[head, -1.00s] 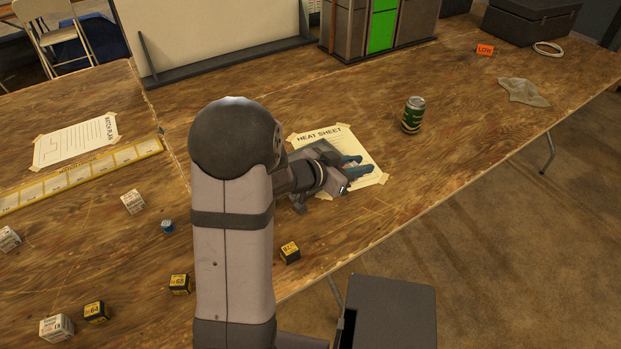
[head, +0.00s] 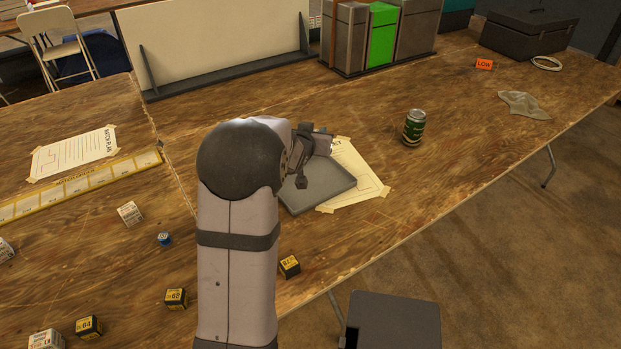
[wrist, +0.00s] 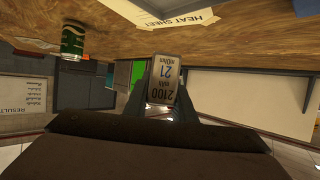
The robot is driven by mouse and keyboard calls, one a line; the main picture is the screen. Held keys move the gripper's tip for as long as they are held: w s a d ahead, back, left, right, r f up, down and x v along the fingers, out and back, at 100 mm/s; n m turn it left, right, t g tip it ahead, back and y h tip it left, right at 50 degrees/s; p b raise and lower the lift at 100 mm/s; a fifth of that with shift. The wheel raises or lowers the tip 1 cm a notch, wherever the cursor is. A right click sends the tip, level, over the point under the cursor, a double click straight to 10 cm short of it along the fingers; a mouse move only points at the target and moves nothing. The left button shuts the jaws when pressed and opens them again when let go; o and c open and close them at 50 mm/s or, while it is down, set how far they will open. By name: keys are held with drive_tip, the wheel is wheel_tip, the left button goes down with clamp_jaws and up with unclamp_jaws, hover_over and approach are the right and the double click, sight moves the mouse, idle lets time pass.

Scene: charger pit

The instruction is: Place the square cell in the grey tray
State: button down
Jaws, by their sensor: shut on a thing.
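My gripper (wrist: 162,95) is shut on a boxy pale cell (wrist: 165,75), which I take as the square cell. In the wrist view its printed face reads 2100 mAh and 21 mOhm, upside down. The cell sits between both fingertips, held off the table. In the head view my gripper (head: 318,148) is by the far side of the grey tray (head: 325,192), and the cell cannot be made out there. The tray is flat with a low rim and overlaps the left part of the heat sheet (head: 362,175). My arm covers part of the tray, and no cell shows on its visible floor.
A black-and-yellow cube (head: 290,266) lies near the front edge. More cubes, a white boxy cell (head: 130,213) and a small blue item (head: 164,239) lie at left. A metal case with a green panel (head: 382,38) stands behind.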

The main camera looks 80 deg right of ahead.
sight(313, 176)
drive_tip(key=shift+w+a+f, duration=0.1)
drive_tip(key=shift+a+f, duration=0.05)
drive_tip(key=shift+f, duration=2.7)
drive_tip(key=shift+w+a+f, duration=0.1)
drive_tip(key=shift+a+f, duration=0.05)
drive_tip(key=shift+f, duration=2.7)
drive_tip(key=shift+f, duration=0.15)
drive_tip(key=c, duration=1.9)
unclamp_jaws()
drive_tip(key=shift+f, duration=0.1)
drive_tip(key=o, duration=0.4)
drive_tip(key=shift+r, duration=0.3)
drive_tip(key=v, duration=1.2)
drive_tip(key=shift+s+a+f, duration=0.1)
drive_tip(key=shift+f, duration=0.05)
